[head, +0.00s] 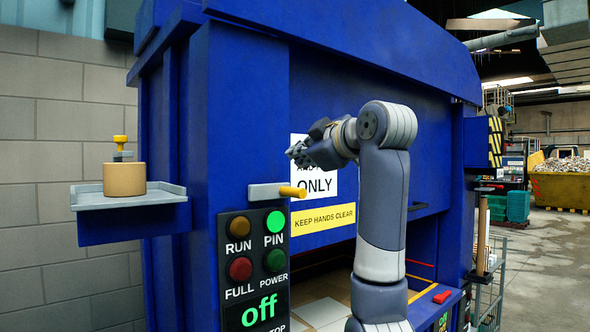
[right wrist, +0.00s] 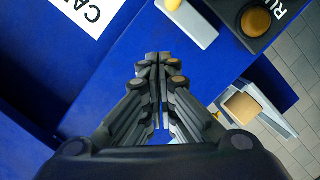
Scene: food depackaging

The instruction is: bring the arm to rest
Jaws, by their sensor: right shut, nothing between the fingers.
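My right arm (head: 385,210) rises in front of the blue machine (head: 225,110) in the head view and bends over to the left at the top. My right gripper (head: 296,151) is at its end, in front of the white sign, shut and empty. In the right wrist view the right gripper (right wrist: 160,62) shows its fingers together with nothing between them, over the blue machine front (right wrist: 130,45). My left gripper is in neither view.
A yellow-ended handle (head: 290,191) juts out above the control panel (head: 252,270), whose PIN lamp glows green. A side shelf (head: 175,190) holds a tan cylinder (head: 124,179) with a yellow knob on top. A low opening lies below the yellow warning strip (head: 322,218). Open floor is at right.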

